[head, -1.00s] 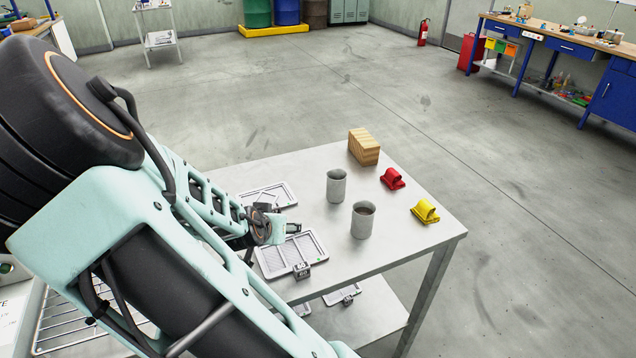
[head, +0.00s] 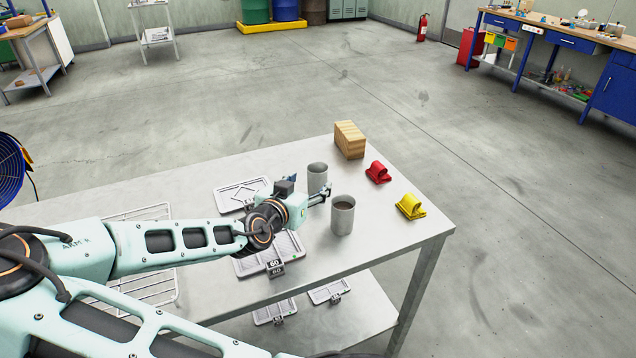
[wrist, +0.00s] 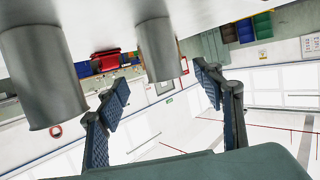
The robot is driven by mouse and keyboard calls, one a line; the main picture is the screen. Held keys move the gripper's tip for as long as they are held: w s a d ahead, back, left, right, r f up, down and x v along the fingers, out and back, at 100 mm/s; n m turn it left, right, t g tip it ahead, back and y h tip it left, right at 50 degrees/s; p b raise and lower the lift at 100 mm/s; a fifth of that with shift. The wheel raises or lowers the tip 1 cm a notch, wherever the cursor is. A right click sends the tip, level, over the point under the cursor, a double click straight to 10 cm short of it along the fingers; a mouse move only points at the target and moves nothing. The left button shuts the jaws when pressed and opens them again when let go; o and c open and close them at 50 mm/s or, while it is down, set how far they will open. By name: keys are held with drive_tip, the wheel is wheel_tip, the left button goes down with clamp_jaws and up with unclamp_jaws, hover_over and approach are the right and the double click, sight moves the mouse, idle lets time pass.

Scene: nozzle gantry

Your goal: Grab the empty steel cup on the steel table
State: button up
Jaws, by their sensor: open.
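Two grey steel cups stand upright on the steel table (head: 390,220). The back-left one (head: 317,175) looks empty inside. The front-right one (head: 343,217) holds something dark brown. My gripper (head: 323,193) is low over the table at the near side of the empty cup and hides its lower part. In the wrist view, which is upside down, my open gripper (wrist: 160,80) has nothing held between its fingers. The empty cup (wrist: 158,48) shows ahead between the fingertips, apparently still apart from them. The filled cup (wrist: 42,75) is at the left, outside the fingers.
A wooden block (head: 349,140), a red clip-like piece (head: 377,172) and a yellow one (head: 410,206) lie beyond the cups. Grey trays (head: 243,195) lie on the table's left part, beside and under my arm. The table's front right is clear.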

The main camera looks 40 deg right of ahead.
sight(313, 177)
drive_tip(key=shift+x, duration=3.75)
drive_tip(key=shift+w+a, duration=0.1)
drive_tip(key=shift+w, duration=0.1)
drive_tip(key=shift+r, duration=0.1)
drive_tip(key=c, duration=1.3)
drive_tip(key=shift+c, duration=0.2)
drive_tip(key=shift+r, duration=0.1)
